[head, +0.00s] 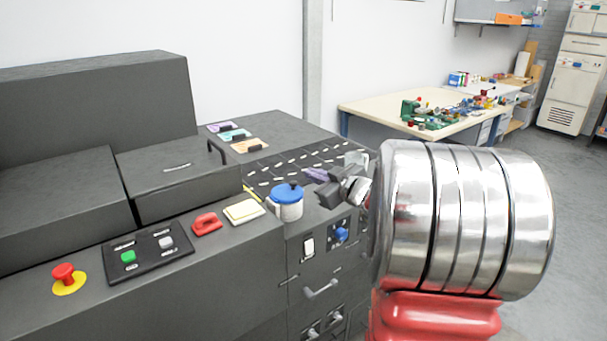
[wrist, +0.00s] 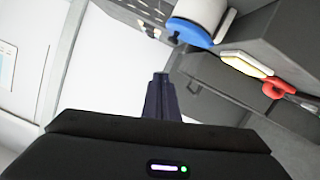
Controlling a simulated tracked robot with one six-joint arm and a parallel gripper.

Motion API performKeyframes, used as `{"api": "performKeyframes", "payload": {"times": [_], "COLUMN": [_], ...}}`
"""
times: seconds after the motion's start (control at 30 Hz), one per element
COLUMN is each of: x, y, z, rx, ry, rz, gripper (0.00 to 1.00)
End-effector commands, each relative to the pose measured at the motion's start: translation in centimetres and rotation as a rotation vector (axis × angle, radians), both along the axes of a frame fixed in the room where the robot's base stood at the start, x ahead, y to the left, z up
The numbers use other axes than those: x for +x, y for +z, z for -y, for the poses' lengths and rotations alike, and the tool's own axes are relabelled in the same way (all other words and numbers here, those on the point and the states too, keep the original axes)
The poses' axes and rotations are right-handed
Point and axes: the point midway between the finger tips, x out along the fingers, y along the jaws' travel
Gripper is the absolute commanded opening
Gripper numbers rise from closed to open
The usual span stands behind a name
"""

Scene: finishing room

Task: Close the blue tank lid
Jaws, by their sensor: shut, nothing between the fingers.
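A small white tank (head: 288,211) with a side handle stands on the dark machine top near its front edge. Its blue lid (head: 286,192), with a dark knob, lies across the top; I cannot tell whether it is fully seated. In the wrist view the blue lid (wrist: 190,33) and white tank (wrist: 207,12) show at upper right, turned over by the camera's roll. My gripper (head: 328,188) is just right of the tank, apart from the lid. Its fingers (wrist: 160,90) are shut together and empty.
A yellow-and-white pad (head: 243,211) and a red handle (head: 206,223) lie left of the tank. A button panel (head: 147,250) with an emergency stop (head: 66,276) is further left. A workbench (head: 375,103) with green parts stands behind. My arm covers the right side.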

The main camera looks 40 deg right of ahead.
Motion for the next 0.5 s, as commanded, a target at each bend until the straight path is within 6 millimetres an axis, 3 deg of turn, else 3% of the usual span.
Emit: {"api": "performKeyframes", "payload": {"times": [0.2,0.5], "x": [-2.0,-2.1], "y": [0.4,0.5], "z": [-0.1,-0.2], "rx": [-0.001,0.0], "ry": [0.002,0.004], "rz": [-0.001,0.0], "gripper": [0.0,0.0]}}
